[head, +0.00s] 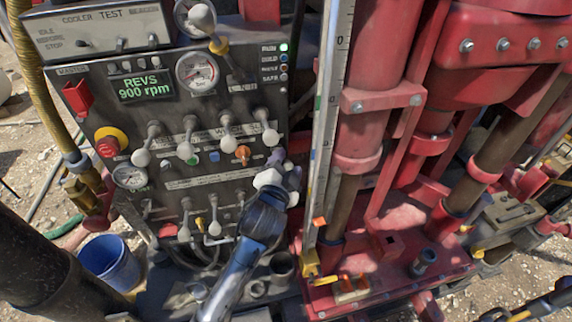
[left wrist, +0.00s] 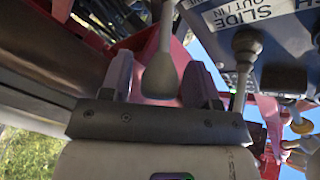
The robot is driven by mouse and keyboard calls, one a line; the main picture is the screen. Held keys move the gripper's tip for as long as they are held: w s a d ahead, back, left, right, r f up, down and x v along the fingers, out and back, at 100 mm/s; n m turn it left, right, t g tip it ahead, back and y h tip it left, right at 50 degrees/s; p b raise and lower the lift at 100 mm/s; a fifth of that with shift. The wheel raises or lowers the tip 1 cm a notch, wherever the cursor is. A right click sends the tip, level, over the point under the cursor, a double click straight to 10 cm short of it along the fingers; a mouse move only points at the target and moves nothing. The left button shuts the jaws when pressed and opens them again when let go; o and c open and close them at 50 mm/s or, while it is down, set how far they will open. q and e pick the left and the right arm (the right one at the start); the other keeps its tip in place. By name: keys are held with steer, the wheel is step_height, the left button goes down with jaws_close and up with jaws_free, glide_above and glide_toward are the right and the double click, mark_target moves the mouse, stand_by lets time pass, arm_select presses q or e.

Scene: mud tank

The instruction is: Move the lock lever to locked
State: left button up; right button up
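The control panel (head: 185,120) carries a row of pale-knobbed levers. The rightmost lever (head: 270,137) of the upper row is just above my left gripper (head: 281,160). In the left wrist view, a grey lever knob (left wrist: 160,78) hangs between the two fingers of my left gripper (left wrist: 160,88), with a gap on both sides. The gripper is open around it. No readable label marks which lever is the lock lever, nor its locked position. My right gripper is not in view.
A second lever (left wrist: 245,50) stands beside the right finger, under a "SLIDE OUT IN" label (left wrist: 250,12). An orange knob (head: 243,153) is left of my gripper. The red mast (head: 365,100) and upright scale (head: 330,110) stand close on the right. A blue bucket (head: 110,262) sits lower left.

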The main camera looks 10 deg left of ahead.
arm_select(q)
jaws_close()
steer(key=shift+f+b, duration=0.45)
steer(key=shift+b, duration=0.25)
steer(key=shift+s+f+m+t+h+b, duration=0.1)
steer(key=shift+f+m+t+h+b, duration=0.95)
steer(key=shift+b, duration=3.05)
steer(key=shift+s+f+m+t+h+b, duration=0.1)
steer(key=shift+f+m+t+h+b, duration=0.35)
steer(key=shift+f+m+t+b, duration=2.4)
step_height(320, 180, up, 2)
steer(key=n+g+b, duration=0.2)
steer(key=n, duration=0.1)
steer(key=shift+o, duration=0.5)
jaws_free()
steer(key=shift+r, duration=0.1)
